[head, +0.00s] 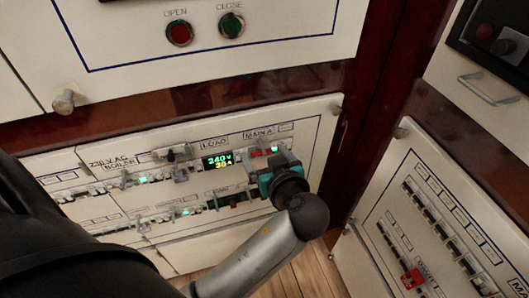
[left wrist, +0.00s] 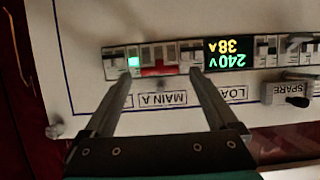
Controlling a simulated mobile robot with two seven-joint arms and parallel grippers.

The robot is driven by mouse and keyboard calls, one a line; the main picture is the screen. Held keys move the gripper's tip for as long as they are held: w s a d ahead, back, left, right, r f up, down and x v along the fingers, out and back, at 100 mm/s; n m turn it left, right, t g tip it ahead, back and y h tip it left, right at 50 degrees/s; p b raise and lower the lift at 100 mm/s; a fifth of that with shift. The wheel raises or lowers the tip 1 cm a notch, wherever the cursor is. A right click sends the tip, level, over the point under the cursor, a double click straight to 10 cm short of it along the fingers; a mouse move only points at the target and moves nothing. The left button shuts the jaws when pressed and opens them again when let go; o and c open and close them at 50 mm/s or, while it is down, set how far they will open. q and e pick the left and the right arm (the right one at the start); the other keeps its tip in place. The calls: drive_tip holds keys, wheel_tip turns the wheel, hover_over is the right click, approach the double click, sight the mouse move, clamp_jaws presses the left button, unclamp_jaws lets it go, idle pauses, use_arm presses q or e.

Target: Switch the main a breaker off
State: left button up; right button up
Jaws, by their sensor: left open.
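The main a breaker is a red switch (head: 257,152) under the "MAIN A" label (head: 258,133) in the head view. In the left wrist view, which shows the panel upside down, the red lever (left wrist: 158,69) sits beside a lit green lamp (left wrist: 133,61). My left gripper (head: 266,172) is at the panel just below the breaker. Its two fingers (left wrist: 161,78) are apart and empty, one on each side of the red lever in the picture. I cannot tell whether they touch the panel. My right gripper is out of view.
A display (head: 217,160) reading 240 V and 38 A is left of the breaker. More breaker rows (head: 130,182) and a black knob switch (head: 176,153) lie further left. Red and green buttons (head: 231,25) are above. Another breaker panel (head: 415,215) stands at the right.

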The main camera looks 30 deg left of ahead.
use_arm(q)
drive_tip(key=shift+c, duration=0.3)
drive_tip(key=c, duration=1.3)
